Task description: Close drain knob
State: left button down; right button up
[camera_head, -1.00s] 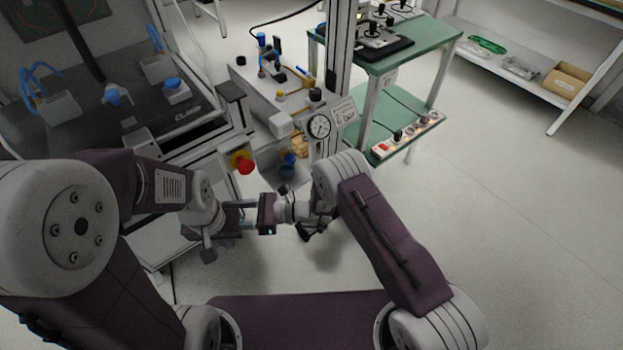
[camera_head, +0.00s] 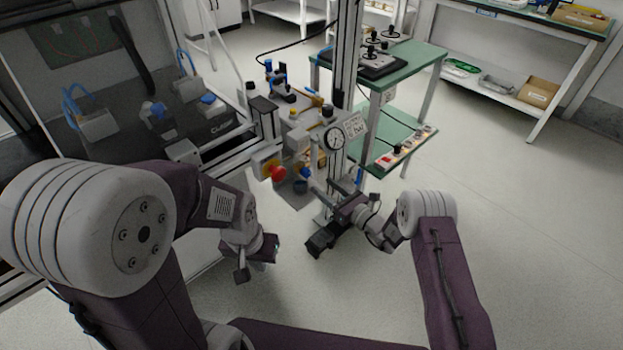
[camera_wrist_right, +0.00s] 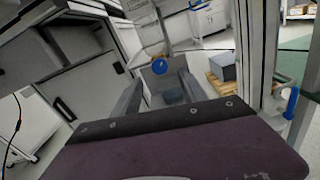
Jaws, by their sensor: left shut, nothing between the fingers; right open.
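A round blue knob (camera_wrist_right: 159,67) shows in the right wrist view, ahead of and between the fingers of my right gripper (camera_wrist_right: 160,88), with a gap before it. No label shows whether it is the drain knob. A blue handle (camera_wrist_right: 291,103) stands upright at the right of that view. In the head view my right gripper (camera_head: 317,188) is open and empty, pointing up-left at the low front of the machine, close to a dark blue cup-like part (camera_head: 301,187). My left gripper (camera_head: 274,247) is shut and empty, lower left, clear of the machine.
A red button (camera_head: 277,173) on a yellow box and a round gauge (camera_head: 335,138) sit on the machine near my right gripper. A green-topped cart (camera_head: 425,62) stands behind at right. The floor (camera_head: 530,220) at right is clear.

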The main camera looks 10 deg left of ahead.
aim_at(308, 175)
jog(key=b+x, duration=0.2)
jog(key=x, duration=0.4)
jog(key=shift+a+f, duration=0.15)
jog(key=shift+w+a, duration=0.25)
jog(key=shift+w, duration=0.05)
grip_shut()
